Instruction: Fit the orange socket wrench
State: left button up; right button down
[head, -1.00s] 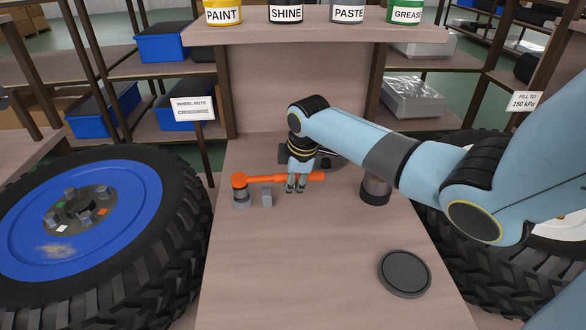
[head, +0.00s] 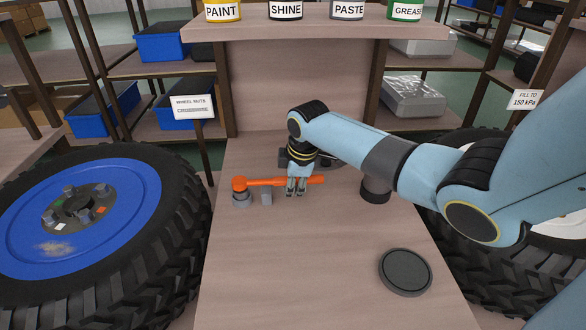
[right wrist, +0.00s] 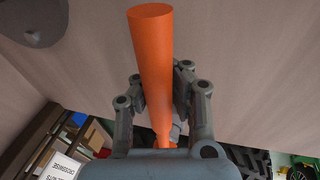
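The orange socket wrench (head: 262,182) lies level above the workbench, with its head at the left and its handle pointing right. Its dark socket end points down at a grey round piece (head: 241,203) on the bench; I cannot tell how far it is seated. My right gripper (head: 296,191) reaches down around the handle, right of the head. In the right wrist view the orange handle (right wrist: 152,60) runs between the two fingers (right wrist: 160,85), which look closed against its sides. My left gripper is not in view.
A small grey block (head: 267,198) stands just right of the socket end. A dark cylinder (head: 375,190) stands under my right forearm. A dark round disc (head: 405,272) lies at the front right. A blue-rimmed wheel (head: 120,195) is at the left. The front middle of the bench is clear.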

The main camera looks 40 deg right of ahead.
jog(key=shift+f+b, duration=0.3)
jog(key=shift+f, duration=0.35)
jog(key=c, duration=1.4)
grip_release()
jog(key=shift+s+f, duration=0.1)
jog(key=shift+o, duration=0.2)
jog(key=v, duration=1.2)
jog(key=shift+a, duration=0.1)
